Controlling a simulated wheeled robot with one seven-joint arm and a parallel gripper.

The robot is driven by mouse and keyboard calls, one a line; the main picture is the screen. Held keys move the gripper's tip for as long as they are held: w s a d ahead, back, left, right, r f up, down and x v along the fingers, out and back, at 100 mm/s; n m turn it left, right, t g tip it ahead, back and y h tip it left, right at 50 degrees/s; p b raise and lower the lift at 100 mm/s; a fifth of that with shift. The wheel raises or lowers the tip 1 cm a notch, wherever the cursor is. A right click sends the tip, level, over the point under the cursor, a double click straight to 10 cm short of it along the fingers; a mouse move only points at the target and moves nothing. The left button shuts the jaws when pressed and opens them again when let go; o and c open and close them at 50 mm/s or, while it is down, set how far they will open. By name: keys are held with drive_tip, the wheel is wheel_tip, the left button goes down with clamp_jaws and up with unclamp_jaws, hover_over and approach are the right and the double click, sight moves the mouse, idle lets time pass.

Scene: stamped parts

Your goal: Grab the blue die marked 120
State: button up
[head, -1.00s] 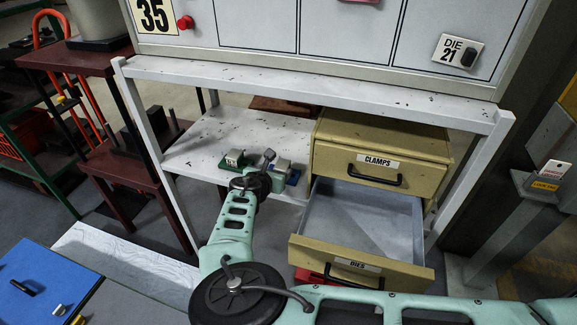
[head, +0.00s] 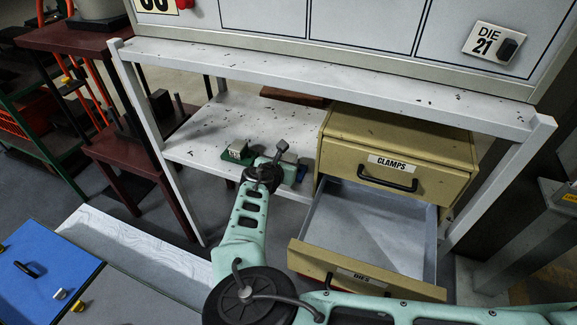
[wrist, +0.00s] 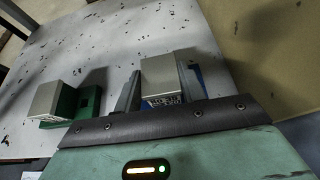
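A blue die (head: 302,172) with a silver-grey block on top stands on the white lower shelf, left of the drawer cabinet. My gripper (head: 276,158) is at it. In the wrist view, the die's silver block (wrist: 161,78) stands between the two spread fingers of my gripper (wrist: 160,80). Blue shows behind the right finger. I cannot tell whether the fingers touch the die.
The cabinet (head: 395,125) marked CLAMPS stands close on the right. Its lower drawer (head: 365,225), marked DIES, is pulled out and looks empty. The bench top (head: 330,75) overhangs the shelf (head: 205,135). A blue-topped surface (head: 45,270) is at lower left.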

clamp_jaws()
drive_tip(key=shift+r, duration=0.15)
drive_tip(key=shift+r, duration=0.1)
